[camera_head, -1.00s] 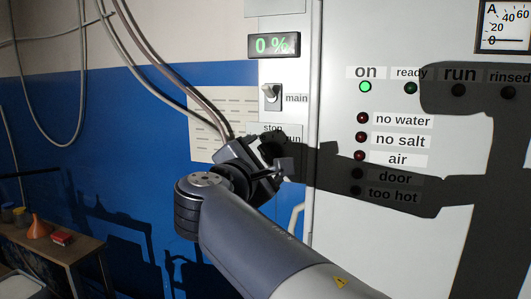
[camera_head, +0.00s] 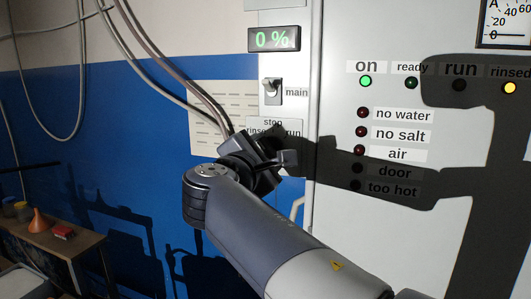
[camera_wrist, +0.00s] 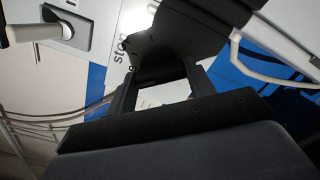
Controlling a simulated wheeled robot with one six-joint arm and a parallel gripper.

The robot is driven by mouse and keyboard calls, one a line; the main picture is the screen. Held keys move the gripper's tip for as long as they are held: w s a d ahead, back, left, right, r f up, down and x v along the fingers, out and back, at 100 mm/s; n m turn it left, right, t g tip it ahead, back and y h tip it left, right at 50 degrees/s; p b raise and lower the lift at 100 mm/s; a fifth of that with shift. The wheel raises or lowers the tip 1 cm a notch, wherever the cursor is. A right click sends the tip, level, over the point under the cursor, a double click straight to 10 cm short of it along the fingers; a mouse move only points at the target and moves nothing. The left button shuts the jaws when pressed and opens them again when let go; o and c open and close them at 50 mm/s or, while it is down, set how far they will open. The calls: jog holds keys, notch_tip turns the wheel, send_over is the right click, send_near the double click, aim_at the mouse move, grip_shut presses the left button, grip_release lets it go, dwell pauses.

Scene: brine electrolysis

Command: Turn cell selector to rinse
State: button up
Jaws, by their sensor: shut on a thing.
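The cell selector sits on the narrow panel below the main switch, under labels reading stop, rinse and run (camera_head: 273,128). The stop label (camera_wrist: 121,48) shows beside the knob there. The "rinsed" lamp (camera_head: 510,88) glows amber.
The main toggle switch (camera_head: 271,87) is just above the selector, beneath a display (camera_head: 273,39) reading 0 %. The "on" lamp (camera_head: 365,81) is green. Hoses (camera_head: 165,70) hang close left of my gripper. A wooden bench (camera_head: 50,245) stands at lower left.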

jog(key=shift+r+n+p, duration=0.15)
jog(key=shift+n+p, duration=0.45)
jog(key=shift+p, duration=0.15)
jog(key=shift+n, duration=0.5)
jog(key=o, duration=1)
jog(key=shift+c, duration=0.2)
jog(key=b+v, duration=0.2)
jog(key=v, duration=0.8)
jog(key=shift+s+b, duration=0.35)
jog(key=shift+s, duration=0.05)
